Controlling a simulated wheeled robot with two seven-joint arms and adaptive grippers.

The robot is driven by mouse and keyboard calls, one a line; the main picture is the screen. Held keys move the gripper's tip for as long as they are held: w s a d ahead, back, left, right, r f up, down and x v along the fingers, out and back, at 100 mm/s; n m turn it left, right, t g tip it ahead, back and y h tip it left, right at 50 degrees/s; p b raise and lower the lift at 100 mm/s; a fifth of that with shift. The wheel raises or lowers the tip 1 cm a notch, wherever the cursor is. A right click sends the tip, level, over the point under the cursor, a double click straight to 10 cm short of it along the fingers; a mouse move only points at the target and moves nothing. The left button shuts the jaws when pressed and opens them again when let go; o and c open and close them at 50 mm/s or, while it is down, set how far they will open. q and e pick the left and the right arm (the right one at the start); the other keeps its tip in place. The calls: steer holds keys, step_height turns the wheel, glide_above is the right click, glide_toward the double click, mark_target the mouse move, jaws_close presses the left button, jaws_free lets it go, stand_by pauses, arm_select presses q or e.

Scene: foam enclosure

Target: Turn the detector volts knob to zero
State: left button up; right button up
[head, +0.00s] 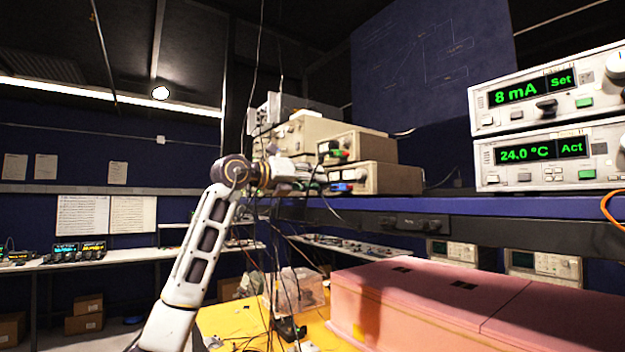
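I cannot read a "detector volts" label anywhere, so I cannot tell which knob is that one. Stacked beige instruments (392,179) sit on the blue shelf, with small controls on their left-facing fronts. Two white instruments stand stacked at the right: the upper one (490,121) reads "8 mA Set" and has a dark knob (547,107); the lower one (490,180) reads "24.0 °C Act". My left arm rises from the bottom and bends right. My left gripper (322,168) is in front of the beige instruments' fronts; its fingers are small and unclear, and contact cannot be told. My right gripper is not in view.
Thin cables hang around my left gripper. A pink foam box (440,295) lies below the blue shelf (480,206), on the yellow surface (225,318). More instruments (560,265) stand under the shelf. A bench with small displays (78,251) is at the far left.

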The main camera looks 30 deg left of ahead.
arm_select(q)
jaws_close()
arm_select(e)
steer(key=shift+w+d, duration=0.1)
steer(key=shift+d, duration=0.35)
arm_select(q)
steer(key=shift+n, duration=0.7)
steer(key=shift+r+n+p, duration=0.1)
steer(key=shift+n+p, duration=0.35)
steer(key=shift+n, duration=0.15)
steer(key=n+p, duration=0.1)
steer(key=n, duration=0.4)
steer(key=n+p, duration=0.1)
steer(key=n, duration=0.2)
steer(key=shift+n, duration=0.6)
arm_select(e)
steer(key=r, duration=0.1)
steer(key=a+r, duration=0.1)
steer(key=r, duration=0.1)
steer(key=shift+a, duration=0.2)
